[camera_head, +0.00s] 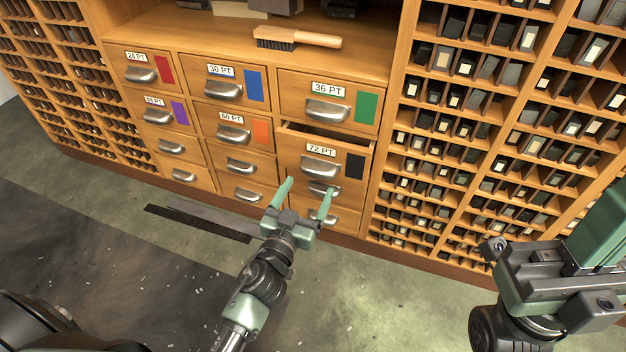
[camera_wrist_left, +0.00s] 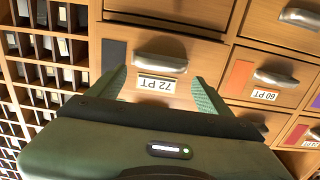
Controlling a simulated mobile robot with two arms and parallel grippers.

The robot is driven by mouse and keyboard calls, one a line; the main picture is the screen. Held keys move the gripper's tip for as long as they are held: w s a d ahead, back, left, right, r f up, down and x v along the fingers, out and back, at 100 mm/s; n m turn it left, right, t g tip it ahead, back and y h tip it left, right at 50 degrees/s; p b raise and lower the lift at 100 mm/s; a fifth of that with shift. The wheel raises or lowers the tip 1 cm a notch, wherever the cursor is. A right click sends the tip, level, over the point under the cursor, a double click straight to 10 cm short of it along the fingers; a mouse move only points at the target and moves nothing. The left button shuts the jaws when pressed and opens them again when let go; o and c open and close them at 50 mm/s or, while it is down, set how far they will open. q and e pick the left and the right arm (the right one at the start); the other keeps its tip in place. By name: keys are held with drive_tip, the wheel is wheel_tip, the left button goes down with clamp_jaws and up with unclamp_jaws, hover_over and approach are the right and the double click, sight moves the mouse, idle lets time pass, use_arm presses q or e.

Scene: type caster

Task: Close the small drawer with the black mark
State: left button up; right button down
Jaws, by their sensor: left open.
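The drawer with the black mark (camera_head: 354,166), labelled 72 PT, is pulled partly out, and a dark gap shows above its front. It has a metal cup handle (camera_head: 320,167). My left gripper (camera_head: 307,187) is open and empty, its two green fingers pointing at the cabinet just below and in front of this drawer. In the left wrist view, the drawer front (camera_wrist_left: 125,68) appears upside down between and beyond the open fingers (camera_wrist_left: 160,80). Whether a finger touches it I cannot tell. My right gripper (camera_head: 550,280) is at the lower right, away from the cabinet drawers; its fingertips are unclear.
Other drawers, such as the green-marked 36 PT (camera_head: 367,106) and orange-marked 60 PT (camera_head: 261,131), look shut. A brush (camera_head: 297,39) lies on the shelf above. Type racks (camera_head: 460,120) stand right and left. A dark strip (camera_head: 197,223) lies on the otherwise mostly clear floor.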

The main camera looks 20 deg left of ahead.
sight(316, 172)
use_arm(q)
drive_tip(key=shift+w, duration=2.2)
clamp_jaws()
drive_tip(key=w, duration=0.4)
drive_tip(key=shift+d, duration=0.1)
drive_tip(key=shift+w+r, duration=0.1)
